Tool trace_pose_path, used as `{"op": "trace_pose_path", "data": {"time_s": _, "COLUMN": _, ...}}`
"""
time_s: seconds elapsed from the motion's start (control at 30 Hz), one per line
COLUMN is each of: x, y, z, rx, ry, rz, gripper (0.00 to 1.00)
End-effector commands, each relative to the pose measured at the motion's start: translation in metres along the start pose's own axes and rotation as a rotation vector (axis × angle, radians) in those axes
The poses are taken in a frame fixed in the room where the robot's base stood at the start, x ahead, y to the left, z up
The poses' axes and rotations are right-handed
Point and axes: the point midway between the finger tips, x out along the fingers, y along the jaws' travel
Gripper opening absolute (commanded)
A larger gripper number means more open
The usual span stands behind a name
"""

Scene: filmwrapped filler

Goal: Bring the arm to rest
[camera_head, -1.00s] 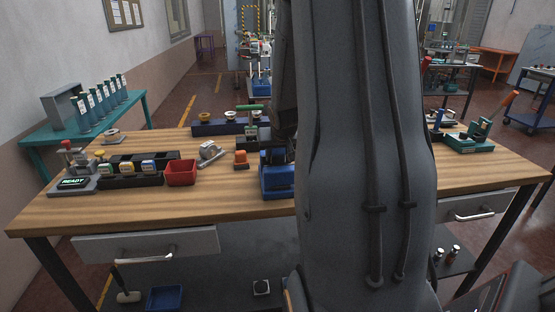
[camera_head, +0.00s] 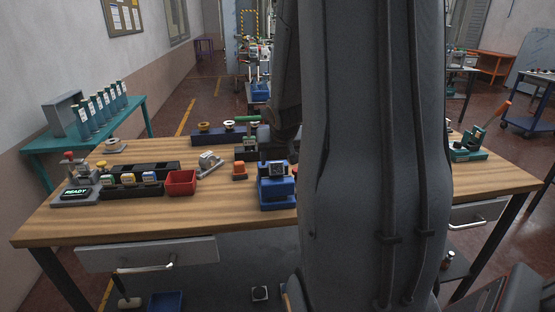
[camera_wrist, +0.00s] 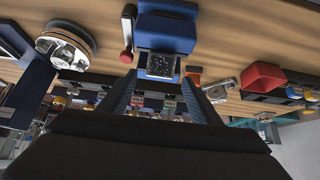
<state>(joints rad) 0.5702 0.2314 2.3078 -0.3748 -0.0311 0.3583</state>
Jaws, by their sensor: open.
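My gripper (camera_wrist: 158,98) shows in the wrist view with its two ribbed fingers apart and nothing between them. Beyond the fingertips, that view shows a blue block-shaped fixture (camera_wrist: 167,33) with a dark, speckled square piece (camera_wrist: 160,65) at its face. In the head view the blue fixture (camera_head: 275,193) stands on the wooden workbench (camera_head: 130,218), with the dark square piece (camera_head: 277,169) on top. My large grey arm fills the middle of the head view and hides part of the bench. The gripper's fingers cannot be made out there.
A red bin (camera_head: 181,183), a dark rack with several small jars (camera_head: 132,190) and a device reading READY (camera_head: 76,193) stand on the bench's left. An orange-topped piece (camera_head: 239,170) is near the blue fixture. The front left of the bench is clear.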

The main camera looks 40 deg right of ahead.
Motion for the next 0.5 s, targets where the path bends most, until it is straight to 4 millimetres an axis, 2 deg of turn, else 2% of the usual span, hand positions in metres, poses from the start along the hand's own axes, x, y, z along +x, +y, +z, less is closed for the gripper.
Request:
{"op": "trace_pose_path", "data": {"time_s": 0.03, "x": -0.011, "y": 0.000, "z": -0.001, "rx": -0.001, "ry": 0.000, "rz": 0.000, "gripper": 0.58}}
{"op": "trace_pose_path", "data": {"time_s": 0.2, "x": -0.028, "y": 0.000, "z": -0.001, "rx": -0.001, "ry": 0.000, "rz": 0.000, "gripper": 0.58}}
{"op": "trace_pose_path", "data": {"time_s": 0.5, "x": -0.033, "y": 0.000, "z": 0.001, "rx": 0.000, "ry": -0.001, "rz": 0.000, "gripper": 0.58}}
